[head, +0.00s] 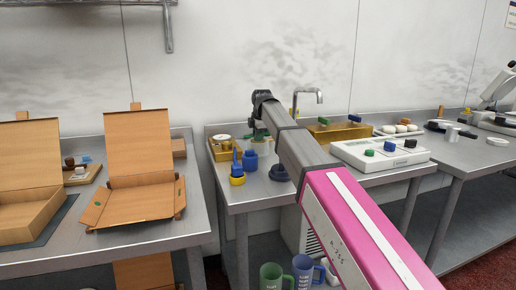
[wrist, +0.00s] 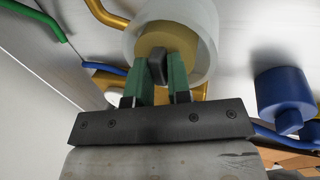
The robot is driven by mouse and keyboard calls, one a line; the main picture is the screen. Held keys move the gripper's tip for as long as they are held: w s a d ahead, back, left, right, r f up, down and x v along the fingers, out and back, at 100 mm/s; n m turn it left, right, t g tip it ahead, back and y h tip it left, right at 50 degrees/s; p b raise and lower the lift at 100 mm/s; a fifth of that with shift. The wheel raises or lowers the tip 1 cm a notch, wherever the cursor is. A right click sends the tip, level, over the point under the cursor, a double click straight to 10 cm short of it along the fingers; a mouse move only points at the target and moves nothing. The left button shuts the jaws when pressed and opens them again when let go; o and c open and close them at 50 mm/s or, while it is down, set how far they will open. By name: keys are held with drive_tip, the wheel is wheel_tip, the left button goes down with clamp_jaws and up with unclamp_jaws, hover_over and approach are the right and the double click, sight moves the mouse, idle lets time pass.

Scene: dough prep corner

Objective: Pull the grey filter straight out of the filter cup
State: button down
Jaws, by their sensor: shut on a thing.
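In the wrist view my gripper (wrist: 160,62) has its two green fingers closed on a small dark grey piece (wrist: 157,71), which I take to be the grip of the grey filter. Behind it is a tan-yellow round face (wrist: 178,38), and I cannot tell whether this is part of the filter. It sits within the wall of a translucent whitish cup (wrist: 207,27), the filter cup. How deep the filter sits in it is hidden. In the head view my gripper (head: 258,136) points down over the middle table, and my arm hides the cup.
A blue cylinder (wrist: 283,95) stands close to the right of my gripper in the wrist view. In the head view, blue pieces (head: 250,160) and a wooden tray (head: 222,152) are left of my arm. A white panel with coloured knobs (head: 380,153) is right, and a tap (head: 309,97) behind.

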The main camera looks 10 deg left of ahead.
drive_tip(key=shift+r, duration=0.55)
drive_tip(key=shift+w+r, duration=0.1)
drive_tip(key=shift+r, duration=4.8)
